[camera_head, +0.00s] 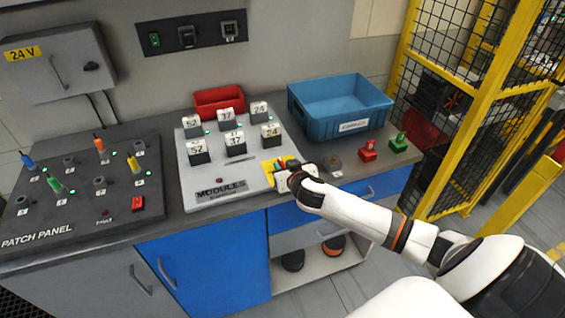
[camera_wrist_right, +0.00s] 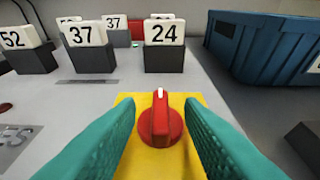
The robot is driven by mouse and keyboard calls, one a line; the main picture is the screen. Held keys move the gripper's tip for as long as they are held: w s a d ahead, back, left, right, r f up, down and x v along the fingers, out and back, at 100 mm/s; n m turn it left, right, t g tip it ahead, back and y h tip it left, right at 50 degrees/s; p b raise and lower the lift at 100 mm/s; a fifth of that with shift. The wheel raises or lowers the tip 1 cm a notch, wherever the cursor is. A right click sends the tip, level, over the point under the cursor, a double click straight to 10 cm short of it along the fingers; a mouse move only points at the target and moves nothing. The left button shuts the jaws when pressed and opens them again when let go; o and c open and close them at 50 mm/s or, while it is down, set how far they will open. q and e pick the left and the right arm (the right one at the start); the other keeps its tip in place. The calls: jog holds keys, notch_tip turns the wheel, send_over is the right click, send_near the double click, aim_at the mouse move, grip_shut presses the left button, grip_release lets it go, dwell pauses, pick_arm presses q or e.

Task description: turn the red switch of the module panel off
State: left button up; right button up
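The module panel (camera_head: 225,190) is a light grey slab on the bench with numbered modules. Its red switch (camera_wrist_right: 160,124) is a round knob with a white mark on a yellow plate (camera_wrist_right: 135,160) at the panel's front right corner. In the wrist view the mark points away from me. My right gripper (camera_head: 284,168) is over the yellow plate in the head view and hides most of the switch. In the wrist view its two teal fingers (camera_wrist_right: 160,135) stand apart on either side of the knob, with visible gaps. My left gripper is not in view.
Numbered blocks (camera_wrist_right: 165,45) stand just beyond the switch. A blue bin (camera_head: 345,120) and a red bin (camera_head: 207,113) are behind. Red (camera_head: 368,151) and green (camera_head: 399,143) parts lie to the right. A patch panel (camera_head: 60,215) fills the left. A yellow-framed cage (camera_head: 410,95) bounds the right.

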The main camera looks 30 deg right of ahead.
jog(key=shift+w+d+f, duration=0.2)
jog(key=shift+w+f, duration=0.1)
jog(key=shift+w, duration=0.35)
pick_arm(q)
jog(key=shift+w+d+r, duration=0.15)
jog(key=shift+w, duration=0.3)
pick_arm(e)
jog(key=shift+w+f, duration=0.1)
jog(key=shift+w, duration=0.15)
grip_shut()
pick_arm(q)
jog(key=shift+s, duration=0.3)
